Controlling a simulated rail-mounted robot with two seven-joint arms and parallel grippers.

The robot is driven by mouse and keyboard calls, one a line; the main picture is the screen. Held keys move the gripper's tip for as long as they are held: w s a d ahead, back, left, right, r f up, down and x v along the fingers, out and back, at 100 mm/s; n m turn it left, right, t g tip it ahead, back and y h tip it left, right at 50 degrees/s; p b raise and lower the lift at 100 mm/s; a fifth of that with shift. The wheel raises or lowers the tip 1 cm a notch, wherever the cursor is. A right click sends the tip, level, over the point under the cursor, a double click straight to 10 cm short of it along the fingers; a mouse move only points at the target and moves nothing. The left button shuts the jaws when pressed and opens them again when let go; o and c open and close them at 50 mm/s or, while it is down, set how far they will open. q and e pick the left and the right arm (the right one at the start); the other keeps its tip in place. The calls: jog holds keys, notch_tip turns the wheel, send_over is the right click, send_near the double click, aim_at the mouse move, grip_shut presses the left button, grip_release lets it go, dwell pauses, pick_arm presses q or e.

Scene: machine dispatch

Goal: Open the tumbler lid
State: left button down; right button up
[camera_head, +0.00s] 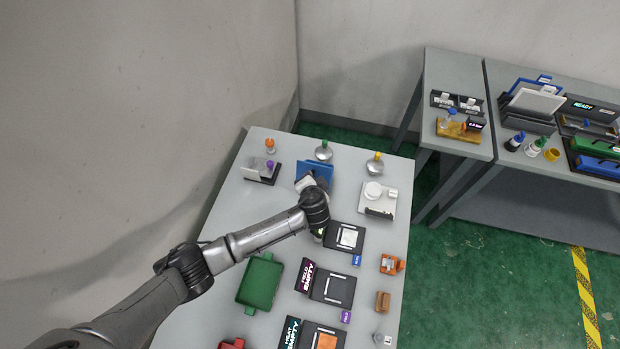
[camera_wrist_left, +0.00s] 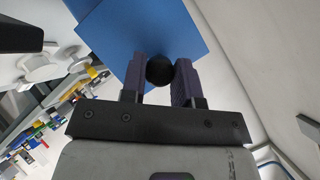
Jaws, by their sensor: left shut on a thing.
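The blue panel of the tumbler lid (camera_head: 318,169) shows near the far middle of the table in the head view, tilted up. It fills the upper middle of the left wrist view (camera_wrist_left: 140,45). A round black knob (camera_wrist_left: 160,70) is at its near edge. My left gripper (camera_wrist_left: 160,72) is shut on this knob, with one purple-grey finger on each side. In the head view my arm hides most of the grip and the tumbler's body. My right gripper is not in view.
A white device (camera_head: 376,198) stands right of the lid, and a dark holder (camera_head: 262,172) stands left. Knobbed silver domes (camera_head: 323,153) are behind. A green tray (camera_head: 260,283) and dark pads (camera_head: 333,287) lie nearer. A second table (camera_head: 455,150) is at the right.

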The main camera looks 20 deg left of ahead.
pick_arm(q)
jog(key=shift+s+f, duration=0.2)
jog(key=shift+f, duration=0.1)
jog(key=c, duration=1.3)
grip_release()
jog(key=shift+o, duration=1.4)
jog(key=shift+s+f, duration=0.1)
jog(key=shift+s, duration=0.1)
jog(key=shift+o, duration=0.8)
jog(key=shift+w, duration=0.2)
jog(key=shift+r, duration=0.2)
jog(key=b+v, duration=0.1)
jog(key=v, duration=1.3)
jog(key=shift+w, duration=0.1)
